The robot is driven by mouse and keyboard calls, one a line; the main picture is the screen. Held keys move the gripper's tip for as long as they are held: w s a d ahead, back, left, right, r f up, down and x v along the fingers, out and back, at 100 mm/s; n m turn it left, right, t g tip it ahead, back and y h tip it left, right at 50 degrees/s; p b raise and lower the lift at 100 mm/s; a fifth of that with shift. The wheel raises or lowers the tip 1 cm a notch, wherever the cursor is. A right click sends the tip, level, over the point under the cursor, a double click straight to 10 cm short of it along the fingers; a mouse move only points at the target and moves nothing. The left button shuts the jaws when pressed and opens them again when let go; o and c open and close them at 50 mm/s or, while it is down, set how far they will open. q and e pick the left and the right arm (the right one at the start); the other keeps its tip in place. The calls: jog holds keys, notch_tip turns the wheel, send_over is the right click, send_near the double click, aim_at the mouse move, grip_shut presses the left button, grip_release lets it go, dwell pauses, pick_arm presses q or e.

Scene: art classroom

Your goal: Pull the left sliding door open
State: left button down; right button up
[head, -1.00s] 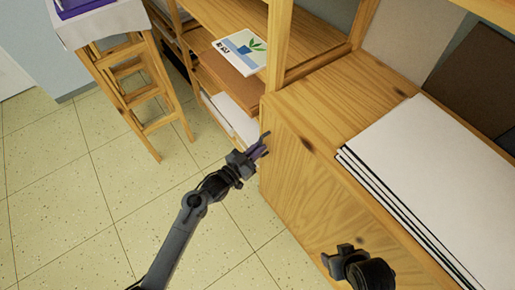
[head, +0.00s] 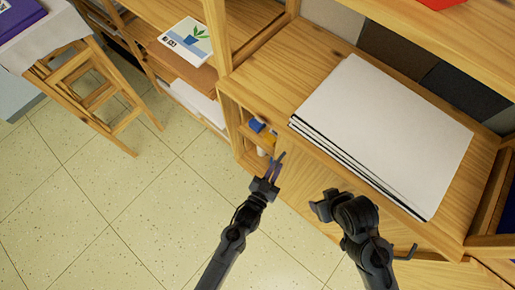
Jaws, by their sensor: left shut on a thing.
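The left sliding door (head: 297,178) is a light wood panel in the front of the low cabinet, below the cabinet top. An opening shows at the left of it, with small cabinet shelves inside. My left gripper (head: 275,168) is shut on the dark handle (head: 282,156) near the left edge of this door. My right gripper (head: 322,204) hangs in front of the door, apart from it. Its fingers are dark and foreshortened, so their gap is unclear. My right arm hides part of the cabinet front.
A blue item (head: 257,125) sits inside the opening, beside orange and white ones. Large white sheets (head: 385,125) lie on the cabinet top. A second dark handle (head: 408,253) shows at the right. A wooden stool (head: 90,85) stands at the left. The tiled floor (head: 110,210) is clear.

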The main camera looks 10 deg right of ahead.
pick_arm(q)
jog(key=s+d, duration=0.3)
jog(key=s, duration=0.1)
jog(key=shift+d+p, duration=0.3)
jog(key=c, duration=1.2)
grip_release()
jog(key=shift+o, duration=0.2)
jog(key=shift+a, duration=0.1)
jog(key=p, duration=0.3)
send_near(294, 166)
jog(key=v, duration=0.6)
jog(key=shift+a+f, duration=0.1)
jog(key=shift+f, duration=0.05)
